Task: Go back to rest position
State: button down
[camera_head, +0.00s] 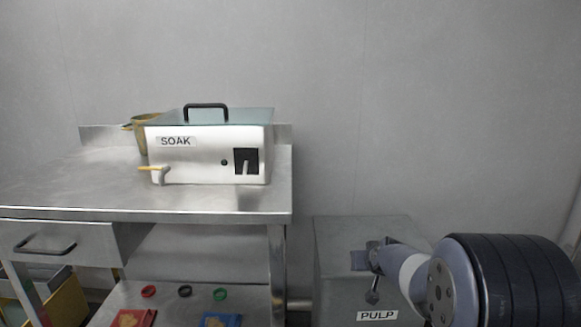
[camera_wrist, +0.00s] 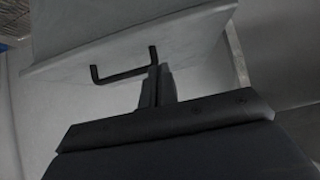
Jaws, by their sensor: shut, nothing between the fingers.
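My gripper (camera_wrist: 159,72) shows in the wrist view with its two dark fingers together and nothing between them. Its fingertips appear close to a black bar handle (camera_wrist: 122,76) on a grey panel (camera_wrist: 100,45). I cannot tell whether they touch it.
A steel table (camera_head: 90,185) at the left carries the white SOAK box (camera_head: 205,165) and a yellowish pot (camera_head: 140,128). A drawer (camera_head: 60,242) with a black handle sits below. The grey PULP box (camera_head: 335,260) stands beside my arm. The wall space above is clear.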

jog(key=shift+w+f+b, duration=0.55)
jog(key=shift+f+b, duration=0.25)
jog(key=shift+f, duration=0.05)
jog(key=shift+w+f+b, duration=0.55)
jog(key=shift+f+b, duration=0.2)
jog(key=shift+f, duration=0.05)
jog(key=shift+r, duration=0.15)
